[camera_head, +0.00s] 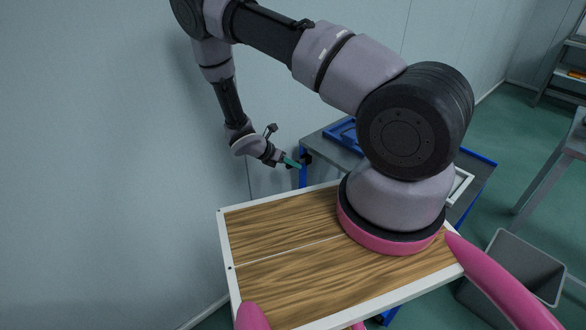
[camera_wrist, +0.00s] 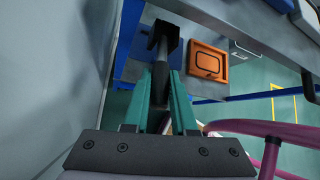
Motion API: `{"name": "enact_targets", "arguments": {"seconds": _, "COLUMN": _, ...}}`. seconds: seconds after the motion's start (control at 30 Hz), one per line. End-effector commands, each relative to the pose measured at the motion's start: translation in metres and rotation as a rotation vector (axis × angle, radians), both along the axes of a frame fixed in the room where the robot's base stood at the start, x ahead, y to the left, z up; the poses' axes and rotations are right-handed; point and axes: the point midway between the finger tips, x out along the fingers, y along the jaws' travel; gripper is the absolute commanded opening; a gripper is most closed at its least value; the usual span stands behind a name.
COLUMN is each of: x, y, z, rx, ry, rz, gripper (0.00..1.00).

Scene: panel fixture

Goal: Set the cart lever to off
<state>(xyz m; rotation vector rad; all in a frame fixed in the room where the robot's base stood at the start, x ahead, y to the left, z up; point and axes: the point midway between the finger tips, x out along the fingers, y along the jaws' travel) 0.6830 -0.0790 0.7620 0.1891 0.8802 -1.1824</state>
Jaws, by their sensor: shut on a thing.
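The cart (camera_head: 345,150) has a grey top and blue posts and stands beyond my arm, close to the pale wall. Its lever shows in the wrist view as a dark rod (camera_wrist: 160,72) running up to a black block (camera_wrist: 165,37) on the cart's blue part. My gripper (camera_head: 292,163), with green fingers, is at the cart's left corner in the head view. In the wrist view the fingers (camera_wrist: 160,80) are closed on the rod, one on each side. Off and on markings are not visible, so I cannot tell the lever's setting.
A blue tray (camera_head: 342,132) lies on the cart top. An orange panel (camera_wrist: 208,62) is right of the lever in the wrist view. The wall (camera_head: 130,150) is close on the left.

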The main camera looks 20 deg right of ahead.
Motion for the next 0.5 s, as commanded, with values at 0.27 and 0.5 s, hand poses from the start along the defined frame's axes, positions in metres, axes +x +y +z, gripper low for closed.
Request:
{"name": "enact_targets", "arguments": {"seconds": 0.27, "x": 0.004, "y": -0.005, "z": 0.016, "rx": 0.223, "ry": 0.085, "rz": -0.004, "gripper": 0.00}}
{"name": "enact_targets", "arguments": {"seconds": 0.5, "x": 0.005, "y": -0.009, "z": 0.023, "rx": 0.354, "ry": 0.140, "rz": -0.001, "gripper": 0.00}}
